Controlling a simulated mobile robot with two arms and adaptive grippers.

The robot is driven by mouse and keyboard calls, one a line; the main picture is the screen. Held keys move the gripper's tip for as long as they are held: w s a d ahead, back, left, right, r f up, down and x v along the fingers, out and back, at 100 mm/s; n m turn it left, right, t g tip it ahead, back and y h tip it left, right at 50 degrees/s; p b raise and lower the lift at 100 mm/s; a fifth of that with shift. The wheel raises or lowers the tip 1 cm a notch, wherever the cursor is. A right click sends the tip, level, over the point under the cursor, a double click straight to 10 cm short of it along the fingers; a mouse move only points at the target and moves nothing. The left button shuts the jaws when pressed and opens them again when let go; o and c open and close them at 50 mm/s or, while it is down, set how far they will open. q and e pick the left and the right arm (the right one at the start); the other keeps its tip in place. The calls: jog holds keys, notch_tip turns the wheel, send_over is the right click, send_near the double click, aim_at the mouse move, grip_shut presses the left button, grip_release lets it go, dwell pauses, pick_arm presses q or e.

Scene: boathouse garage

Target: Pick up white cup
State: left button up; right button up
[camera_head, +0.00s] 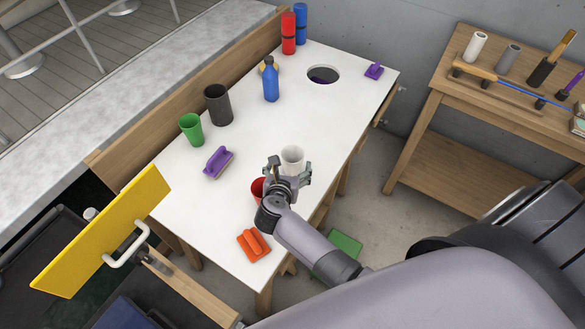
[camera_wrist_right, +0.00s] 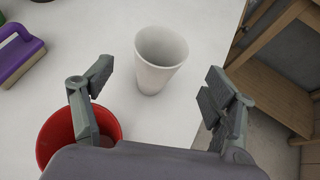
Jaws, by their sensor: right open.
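The white cup (camera_head: 292,158) stands upright on the white table (camera_head: 255,125), near its right edge. It also shows in the right wrist view (camera_wrist_right: 160,58), centred ahead of my right gripper (camera_wrist_right: 160,108). My right gripper (camera_head: 289,172) is open, its fingers on either side of the space just in front of the cup. Nothing is between the fingers. A red cup (camera_head: 257,188) stands just left of this gripper, partly hidden by it; in the right wrist view it sits under the left finger. My left gripper does not show.
A purple brush (camera_head: 218,162), a green cup (camera_head: 191,129), a dark grey cup (camera_head: 217,105) and a blue bottle (camera_head: 270,82) stand further left and back. An orange brush (camera_head: 253,245) lies at the front. A wooden bench (camera_head: 500,119) is at the right.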

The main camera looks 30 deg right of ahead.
aim_at(294, 152)
jog(key=b+x, duration=0.3)
jog(key=x, duration=0.3)
jog(key=shift+f, duration=0.1)
jog(key=shift+w+d, duration=0.15)
jog(key=shift+w, duration=0.15)
jog(key=shift+s, duration=0.1)
jog(key=shift+c, duration=0.6)
jog(key=c, duration=1.2)
